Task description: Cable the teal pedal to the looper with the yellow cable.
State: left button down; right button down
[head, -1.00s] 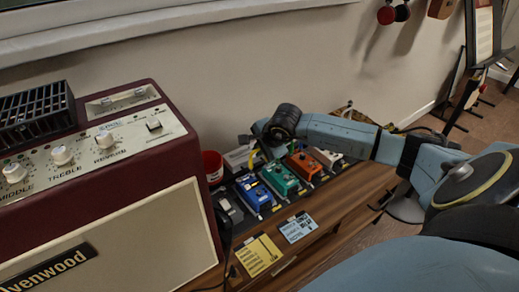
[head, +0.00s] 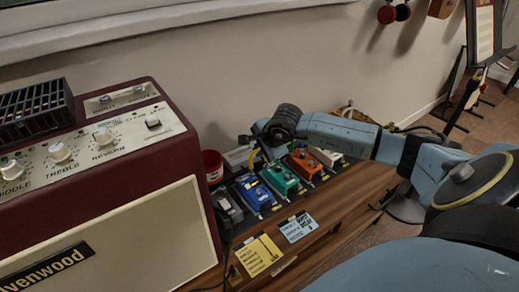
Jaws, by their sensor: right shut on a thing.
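The teal pedal (head: 280,179) sits in the row on the dark pedalboard, between a blue pedal (head: 256,194) and an orange pedal (head: 304,164). A grey unit (head: 229,206) at the left end of the row may be the looper; its label is too small to read. My right gripper (head: 268,149) hangs over the back of the row, behind the blue and teal pedals. It is shut on the yellow cable (head: 253,158), of which a short stretch shows beside it. Its fingertips and the plug are mostly hidden by the wrist. My left gripper is out of view.
A large maroon amplifier (head: 112,222) stands close on the left. A red cup (head: 212,165) is behind the board. A white pedal (head: 325,156) ends the row at right. Yellow (head: 259,255) and blue (head: 298,227) cards lie along the wooden bench's front.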

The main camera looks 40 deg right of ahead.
jog(key=shift+f+b, duration=0.75)
jog(key=shift+f, duration=0.1)
jog(key=c, duration=1)
grip_release()
jog(key=shift+c, duration=0.2)
jog(key=shift+r, duration=0.1)
jog(key=shift+r+p, duration=2.65)
jog(key=shift+r, duration=1.25)
